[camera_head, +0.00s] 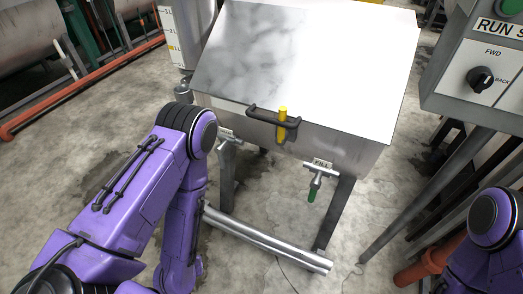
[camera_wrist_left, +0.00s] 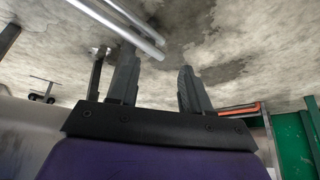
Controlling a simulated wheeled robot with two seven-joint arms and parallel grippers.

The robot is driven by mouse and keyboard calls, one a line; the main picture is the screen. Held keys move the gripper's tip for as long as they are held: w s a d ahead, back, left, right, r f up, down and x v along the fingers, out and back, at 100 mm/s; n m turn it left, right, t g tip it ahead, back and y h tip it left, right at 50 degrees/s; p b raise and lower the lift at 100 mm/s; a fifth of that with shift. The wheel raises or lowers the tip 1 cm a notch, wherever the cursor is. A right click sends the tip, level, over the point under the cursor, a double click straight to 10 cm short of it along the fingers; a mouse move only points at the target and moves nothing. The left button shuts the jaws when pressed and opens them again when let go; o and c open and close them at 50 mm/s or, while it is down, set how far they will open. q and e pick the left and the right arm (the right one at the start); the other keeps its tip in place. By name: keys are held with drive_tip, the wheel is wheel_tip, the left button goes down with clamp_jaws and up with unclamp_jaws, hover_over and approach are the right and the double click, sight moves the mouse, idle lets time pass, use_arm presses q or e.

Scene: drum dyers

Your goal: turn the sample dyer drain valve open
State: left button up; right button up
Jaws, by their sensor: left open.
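The sample dyer (camera_head: 300,60) is a metal box on legs with a sloped lid, a black handle (camera_head: 272,117) and a yellow latch (camera_head: 282,124). Two valves stick out below its front. The left valve (camera_head: 229,138) has a small label too small to read and is partly hidden by my left arm. The right valve (camera_head: 318,174) has a green-tipped lever hanging down and a label that seems to read "FILL". My left gripper (camera_wrist_left: 157,88) is open and empty in the left wrist view; the head view hides it. My right gripper is out of view.
Shiny metal bars (camera_head: 268,240) run low in front of the dyer, between its legs and me. A grey control box (camera_head: 480,80) stands at the right. An orange pipe (camera_head: 80,93) crosses the left floor. Bare concrete lies between the dyer and that pipe.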

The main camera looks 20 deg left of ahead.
use_arm(q)
drive_tip(key=w+a+f+m+t+b, duration=0.1)
drive_tip(key=w+a+f+t+b, duration=0.2)
drive_tip(key=w, duration=0.5)
drive_tip(key=m+t+h+b, duration=0.1)
drive_tip(key=m+t+b, duration=0.3)
drive_tip(key=t+b, duration=0.65)
approach(221, 164)
drive_tip(key=f, duration=0.1)
drive_tip(key=w, duration=0.3)
drive_tip(key=w+a, duration=0.1)
drive_tip(key=w, duration=0.3)
drive_tip(key=w+r, duration=0.1)
drive_tip(key=w, duration=0.3)
drive_tip(key=shift+w+a+r, duration=0.1)
drive_tip(key=shift+a, duration=0.2)
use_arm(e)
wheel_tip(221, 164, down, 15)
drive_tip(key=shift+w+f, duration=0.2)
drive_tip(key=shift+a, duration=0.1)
